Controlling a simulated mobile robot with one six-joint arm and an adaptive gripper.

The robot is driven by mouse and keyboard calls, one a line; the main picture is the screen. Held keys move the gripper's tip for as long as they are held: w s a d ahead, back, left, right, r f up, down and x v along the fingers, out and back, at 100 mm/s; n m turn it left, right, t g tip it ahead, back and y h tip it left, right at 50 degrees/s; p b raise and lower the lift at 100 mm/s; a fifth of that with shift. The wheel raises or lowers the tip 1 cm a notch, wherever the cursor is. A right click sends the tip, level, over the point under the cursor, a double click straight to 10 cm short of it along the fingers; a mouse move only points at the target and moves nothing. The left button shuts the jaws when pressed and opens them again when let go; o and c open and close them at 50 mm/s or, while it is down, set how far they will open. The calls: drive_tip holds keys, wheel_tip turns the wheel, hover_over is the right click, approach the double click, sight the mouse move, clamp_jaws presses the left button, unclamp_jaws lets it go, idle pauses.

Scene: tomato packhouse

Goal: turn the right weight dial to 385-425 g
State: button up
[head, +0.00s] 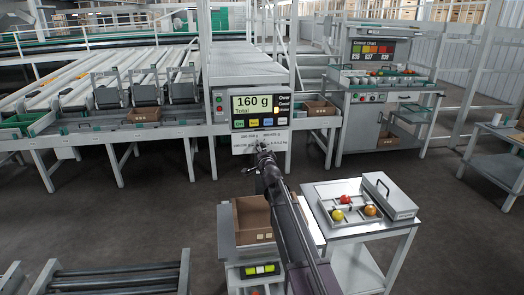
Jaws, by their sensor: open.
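The weighing display (257,104) reads "160 g Total", with the words "Over" and "Good" at its right side and a row of coloured keys below. Under it hangs a pale plate (242,139) with small printed weight ranges. One at the upper right looks like 385-425 g, but the print is tiny. My gripper (262,149) is open in front of the lower middle of this plate. It covers part of the plate. I cannot make out the right weight dial or its pointer, and cannot tell whether the gripper touches anything.
A brown carton (253,219) stands on a scale below, with a lit green readout (260,270). On the right, a small table (353,245) holds a divided tray (327,214) with several tomatoes and a grey case (390,196).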

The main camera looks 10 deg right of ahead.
drive_tip(key=shift+w, duration=0.55)
drive_tip(key=c, duration=1.1)
drive_tip(key=shift+c, duration=0.2)
drive_tip(key=shift+n, duration=0.5)
drive_tip(key=n, duration=0.3)
drive_tip(key=shift+n, duration=0.3)
drive_tip(key=n, duration=0.5)
